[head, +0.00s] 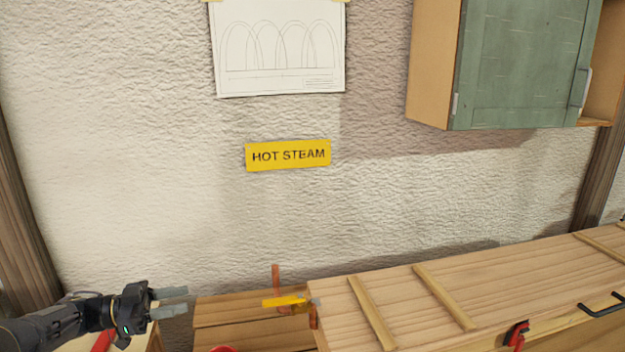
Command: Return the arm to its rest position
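My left gripper (171,302) is at the lower left of the head view, with its arm coming in from the left edge. Its two grey fingers point right and stand apart, with nothing between them. The gripper is to the left of a low wooden surface (240,309) and of a long wooden box (400,298). My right gripper is not in the head view.
The wooden box has cross battens, a red latch (516,336) and a black handle (601,304). A yellow and orange fitting (285,302) is at its left end. A green-doored cabinet (520,60) hangs upper right. A yellow HOT STEAM sign (288,155) is on the wall.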

